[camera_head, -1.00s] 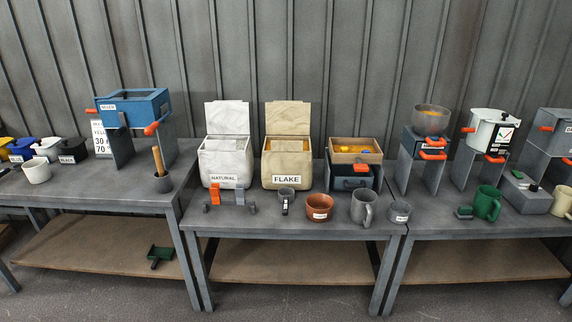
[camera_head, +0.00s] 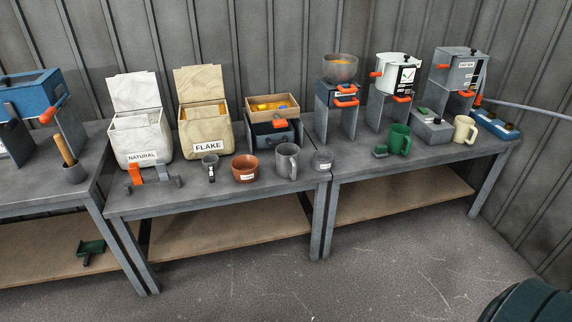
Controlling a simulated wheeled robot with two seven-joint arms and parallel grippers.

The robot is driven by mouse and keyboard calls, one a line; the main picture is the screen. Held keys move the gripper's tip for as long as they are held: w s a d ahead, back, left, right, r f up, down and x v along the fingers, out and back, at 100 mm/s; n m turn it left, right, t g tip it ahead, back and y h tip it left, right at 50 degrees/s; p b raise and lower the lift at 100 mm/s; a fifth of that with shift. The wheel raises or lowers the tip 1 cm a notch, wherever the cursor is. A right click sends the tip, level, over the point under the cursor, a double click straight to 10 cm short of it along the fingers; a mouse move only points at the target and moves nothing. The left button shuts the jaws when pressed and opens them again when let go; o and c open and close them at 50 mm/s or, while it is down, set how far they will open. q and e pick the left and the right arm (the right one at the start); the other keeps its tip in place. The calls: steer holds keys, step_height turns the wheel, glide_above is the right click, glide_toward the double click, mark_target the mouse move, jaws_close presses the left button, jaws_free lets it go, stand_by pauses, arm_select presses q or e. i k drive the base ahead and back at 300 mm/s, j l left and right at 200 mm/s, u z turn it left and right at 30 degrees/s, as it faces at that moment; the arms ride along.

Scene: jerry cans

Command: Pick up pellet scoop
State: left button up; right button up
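No label in view reads pellet scoop, so I cannot tell which thing it is. A small grey cup with a dark front handle (camera_head: 209,166) stands on the middle table (camera_head: 200,200), in front of the FLAKE bin (camera_head: 205,128). An orange upright piece (camera_head: 136,173) and a grey one (camera_head: 161,171) stand in front of the NATURAL bin (camera_head: 140,138). A dark green scoop-like thing (camera_head: 91,248) lies on the lower shelf of the left table. Neither of my grippers is in view.
A green mug (camera_head: 399,140) stands on the right table. A dark green rounded object (camera_head: 528,303) is at the lower right. The floor before the tables is clear.

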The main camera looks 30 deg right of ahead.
mark_target(210, 162)
steer(key=i+l+z, duration=0.1)
steer(key=i+l, duration=0.2)
steer(key=i, duration=0.2)
steer(key=i+l+z, duration=0.1)
steer(key=i+l, duration=0.15)
steer(key=i, duration=0.3)
steer(key=i+l+z, duration=0.15)
steer(key=i, duration=0.4)
steer(key=i+l+z, duration=0.1)
steer(key=i, duration=0.45)
